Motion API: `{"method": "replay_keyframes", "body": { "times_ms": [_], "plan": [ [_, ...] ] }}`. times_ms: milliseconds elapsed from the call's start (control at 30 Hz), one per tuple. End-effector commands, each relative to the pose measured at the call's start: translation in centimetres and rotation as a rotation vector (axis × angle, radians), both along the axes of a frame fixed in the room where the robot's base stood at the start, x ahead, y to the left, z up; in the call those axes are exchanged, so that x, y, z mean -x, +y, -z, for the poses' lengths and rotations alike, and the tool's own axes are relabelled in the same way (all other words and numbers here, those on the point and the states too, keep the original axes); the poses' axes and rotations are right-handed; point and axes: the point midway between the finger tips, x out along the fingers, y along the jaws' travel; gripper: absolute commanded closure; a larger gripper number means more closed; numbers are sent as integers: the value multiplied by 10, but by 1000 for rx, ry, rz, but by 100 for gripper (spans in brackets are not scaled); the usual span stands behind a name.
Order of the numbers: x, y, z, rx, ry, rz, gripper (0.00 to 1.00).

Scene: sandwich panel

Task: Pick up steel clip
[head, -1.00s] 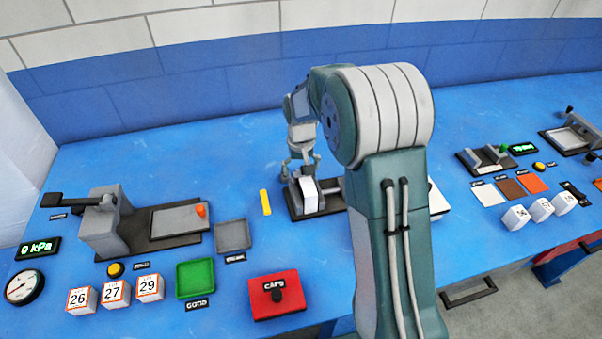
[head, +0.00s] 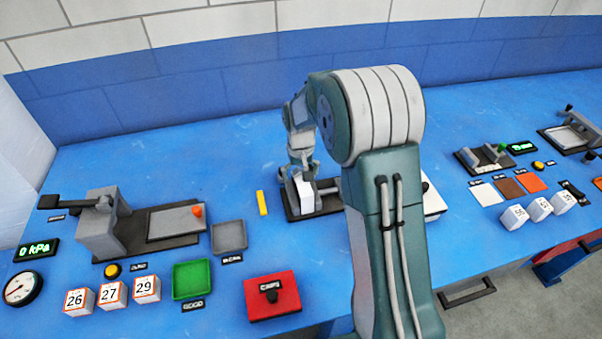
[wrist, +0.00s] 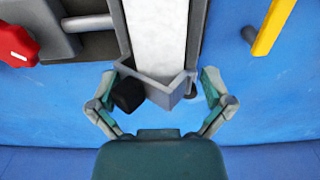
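A grey angular metal piece, which looks like the steel clip (wrist: 167,92), is at the near end of a white block (wrist: 158,38) in the wrist view. The white block also shows in the head view (head: 305,194), on a dark fixture (head: 293,213). My gripper (wrist: 163,84) is open, with one finger on each side of the metal piece. A gap shows between it and the right finger. A black knob (wrist: 128,95) lies close to the left finger. In the head view my gripper (head: 301,172) is at the fixture and partly hides the clip area.
A yellow bar (head: 262,203) lies left of the fixture, and it shows at the upper right in the wrist view (wrist: 273,27). A grey tray (head: 230,236), green tray (head: 192,280) and red caps box (head: 273,296) are farther left and nearer. My arm hides the fixture's right part.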

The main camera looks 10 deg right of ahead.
Motion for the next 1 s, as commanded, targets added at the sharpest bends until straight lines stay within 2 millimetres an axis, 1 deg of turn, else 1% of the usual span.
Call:
{"method": "replay_keyframes", "body": {
  "times_ms": [133, 233, 367, 700, 900, 933, 967, 1000],
  "plan": [
    [0, 2, -1, -4, 1, -1, 0],
    [0, 1, -10, -5, -1, -1, 0],
    [0, 0, -30, -4, -3, -1, 0],
    [1, 1, -87, -3, -5, 0, 0],
    [1, 0, -106, -2, -3, 0, 0],
    [1, 0, -108, -2, -3, 1, 9],
    [1, 0, -109, -2, -3, 2, 22],
    [1, 0, -110, -2, -3, 11, 29]
  ]
}}
